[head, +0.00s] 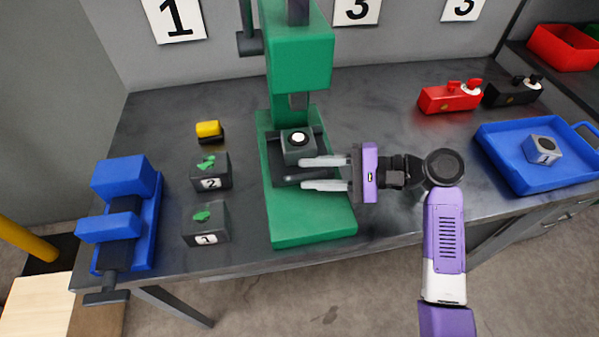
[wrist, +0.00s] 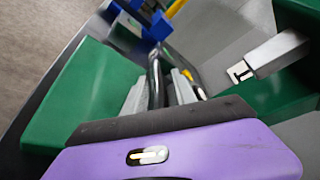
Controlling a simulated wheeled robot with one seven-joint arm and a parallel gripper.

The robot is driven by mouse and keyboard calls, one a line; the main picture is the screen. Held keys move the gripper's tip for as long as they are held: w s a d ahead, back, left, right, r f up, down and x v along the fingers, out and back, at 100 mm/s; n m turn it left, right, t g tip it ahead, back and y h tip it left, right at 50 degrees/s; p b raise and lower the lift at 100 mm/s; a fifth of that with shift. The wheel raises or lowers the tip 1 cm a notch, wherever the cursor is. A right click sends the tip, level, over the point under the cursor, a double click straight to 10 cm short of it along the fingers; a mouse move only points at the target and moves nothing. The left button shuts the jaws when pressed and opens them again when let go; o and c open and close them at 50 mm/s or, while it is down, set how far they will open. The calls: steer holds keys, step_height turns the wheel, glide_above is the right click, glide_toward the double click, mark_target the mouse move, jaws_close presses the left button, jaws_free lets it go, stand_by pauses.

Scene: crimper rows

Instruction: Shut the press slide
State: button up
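The green press (head: 300,60) stands mid-bench. At its base is a dark slide (head: 284,168) carrying a grey block (head: 298,148) with a round white top. The slide sits low in front of the press column, and I cannot tell how far out it is. My gripper (head: 302,174) reaches in from the right, its two pale fingers apart. A dark bar (head: 292,179), apparently the slide's handle, shows between or just beyond them. In the wrist view a black bar (wrist: 156,80) lies between the spread fingers, with no clear grip on it.
Two dark numbered blocks (head: 210,170) and a yellow-topped piece (head: 209,130) stand left of the press. A blue vise (head: 125,205) is farther left. A blue tray (head: 515,175) with a grey block (head: 543,149) is at right. Red (head: 450,97) and black (head: 512,91) devices stand behind it.

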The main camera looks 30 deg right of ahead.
steer(key=shift+v, duration=2.05)
steer(key=shift+r, duration=0.1)
